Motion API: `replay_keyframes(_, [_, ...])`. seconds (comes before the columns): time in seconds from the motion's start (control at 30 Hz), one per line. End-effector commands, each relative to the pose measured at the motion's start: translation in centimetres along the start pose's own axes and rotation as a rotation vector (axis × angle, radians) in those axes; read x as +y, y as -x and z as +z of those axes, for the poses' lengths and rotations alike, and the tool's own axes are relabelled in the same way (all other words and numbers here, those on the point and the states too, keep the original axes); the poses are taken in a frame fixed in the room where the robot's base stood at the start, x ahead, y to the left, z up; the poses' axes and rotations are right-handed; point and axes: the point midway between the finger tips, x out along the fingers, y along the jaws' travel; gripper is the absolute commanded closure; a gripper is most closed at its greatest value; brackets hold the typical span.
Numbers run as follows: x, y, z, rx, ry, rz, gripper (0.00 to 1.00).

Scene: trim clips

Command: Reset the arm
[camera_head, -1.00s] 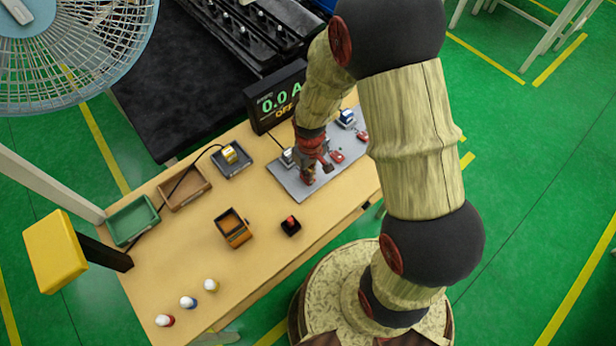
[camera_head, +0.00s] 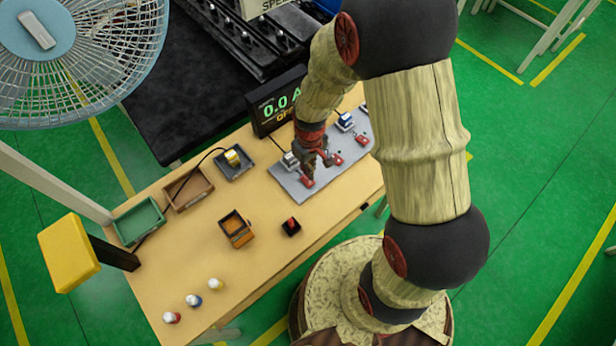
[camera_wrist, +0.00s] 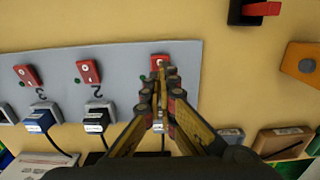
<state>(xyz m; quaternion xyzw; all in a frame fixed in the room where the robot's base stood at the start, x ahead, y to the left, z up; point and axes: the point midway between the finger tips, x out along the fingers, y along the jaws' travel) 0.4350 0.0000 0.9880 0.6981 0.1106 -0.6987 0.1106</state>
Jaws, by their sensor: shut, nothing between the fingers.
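My gripper (camera_head: 314,158) hangs above the left end of a grey panel (camera_head: 345,161) on the wooden table, with its fingers together and nothing between them. In the wrist view my gripper (camera_wrist: 161,80) points at the panel (camera_wrist: 120,60), in front of a red switch (camera_wrist: 158,62) that it partly covers. Whether the fingertips touch the panel I cannot tell.
A display (camera_head: 279,101) reading "0.0 A OFF" stands behind the panel. A fan (camera_head: 75,55) stands at upper left.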

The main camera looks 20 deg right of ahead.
Motion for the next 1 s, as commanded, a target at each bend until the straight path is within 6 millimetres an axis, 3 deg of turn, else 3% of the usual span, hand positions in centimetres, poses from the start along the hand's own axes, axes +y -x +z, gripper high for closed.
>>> replay_keyframes(0.2, [0.0, 1.6, 0.0, 0.001, 0.000, 0.000, 1.00])
replay_keyframes(0.8, [0.0, 1.6, 0.0, 0.000, -0.008, 0.000, 1.00])
replay_keyframes(0.87, [-0.2, 1.6, 0.5, -0.018, -0.028, -0.006, 1.00])
replay_keyframes(1.0, [-1.2, 1.7, 3.8, -0.113, -0.094, -0.031, 1.00])
